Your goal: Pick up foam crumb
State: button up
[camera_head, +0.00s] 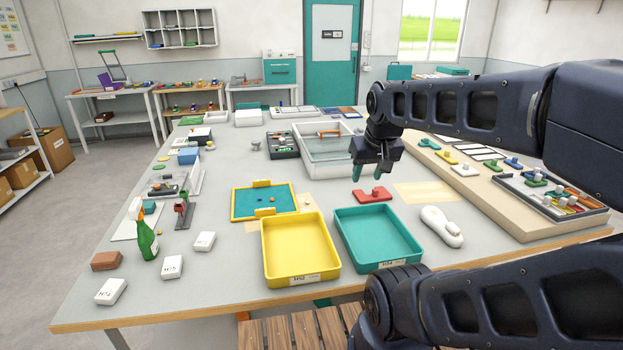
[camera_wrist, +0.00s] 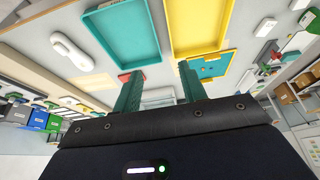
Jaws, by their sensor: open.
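Two tiny crumb-like specks, one dark blue (camera_head: 260,201) and one reddish (camera_head: 272,199), lie on the teal mat with yellow handles and edging (camera_head: 237,215). They are too small to tell which is the foam crumb. The mat also shows in the wrist view (camera_wrist: 212,68). My gripper (camera_head: 370,174) is open and empty, with teal fingers pointing down. It hangs above the table, right of the mat and behind the teal tray, apart from both. In the wrist view my two fingers (camera_wrist: 160,78) stand well apart with nothing between them.
A yellow tray (camera_head: 269,275) and a teal tray (camera_head: 345,254) stand at the table's front. A red block (camera_head: 372,196) lies below my gripper. A clear-walled bin (camera_head: 313,168) stands behind the mat. A green spray bottle (camera_head: 146,238) stands left; a white device (camera_head: 440,227) lies right.

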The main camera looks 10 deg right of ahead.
jog(key=shift+w, duration=0.1)
jog(key=m+g+h, duration=0.4)
jog(key=m+h, duration=0.1)
jog(key=m, duration=1.3)
send_over(305, 204)
jog(key=a, duration=0.4)
notch_tip(305, 204, down, 30)
jog(key=shift+n+y, duration=0.3)
jog(key=x, duration=1)
jog(key=shift+s+d+r, duration=0.1)
jog(key=shift+s+d, duration=0.15)
jog(key=shift+s, duration=0.15)
grip_shut()
